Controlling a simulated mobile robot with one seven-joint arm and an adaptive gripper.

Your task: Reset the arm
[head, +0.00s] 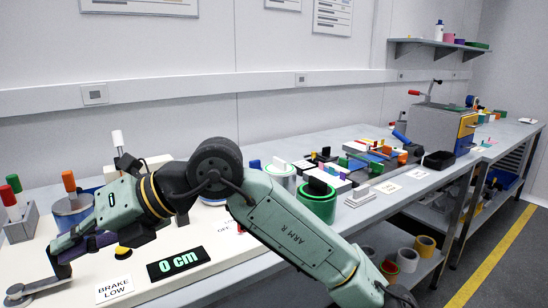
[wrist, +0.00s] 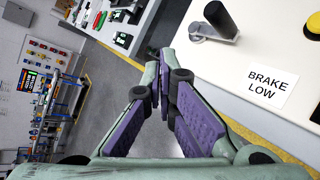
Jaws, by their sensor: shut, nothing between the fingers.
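My green gripper (head: 72,243) with purple finger pads hangs at the left end of my arm in the head view, above the pale panel. In the wrist view its two fingers (wrist: 164,58) meet at the tips, shut with nothing between them. A grey crank lever (head: 25,291) lies at the panel's front left corner. In the wrist view its black upright handle (wrist: 220,20) stands beyond the fingertips, to their right, and a gap shows between them in the picture. My arm bends at its black elbow over the bench.
A "BRAKE LOW" label (head: 114,289) and a "0 cm" display (head: 178,262) lie on the panel. Handled tools (head: 70,184) stand in holders at left. A green-ringed canister (head: 317,204) and cluttered bench are at right. Open floor (wrist: 125,80) shows beyond the bench edge.

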